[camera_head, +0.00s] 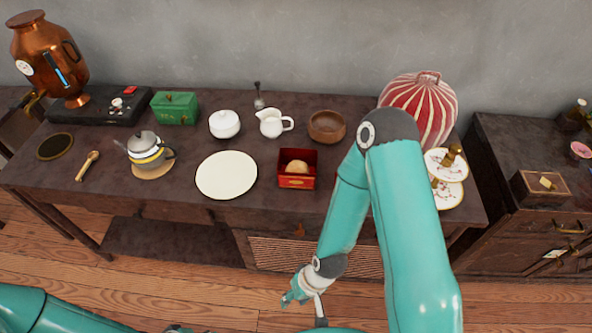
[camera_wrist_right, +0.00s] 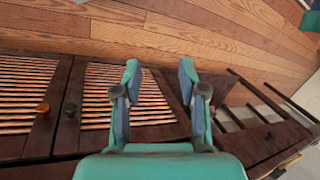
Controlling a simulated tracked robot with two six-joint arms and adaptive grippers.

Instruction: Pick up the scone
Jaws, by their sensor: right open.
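The scone (camera_head: 297,167) is a golden-brown round lump inside a small open red box (camera_head: 296,183) on the dark table. The box walls hide its lower part. My right gripper (camera_head: 301,300) hangs low in front of the table, below and apart from the box. In the right wrist view the two fingers of the right gripper (camera_wrist_right: 160,82) are spread with nothing between them. The scone does not show in that view. Part of my left arm shows at the lower left of the head view, but its gripper is not visible.
Beside the box are a white plate (camera_head: 226,175), a cream jug (camera_head: 271,123) and a brown bowl (camera_head: 326,127). A striped red cosy (camera_head: 420,100) and a tiered stand (camera_head: 446,165) are right. The wrist view faces slatted cabinet doors (camera_wrist_right: 120,95) and wooden floor (camera_wrist_right: 170,35).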

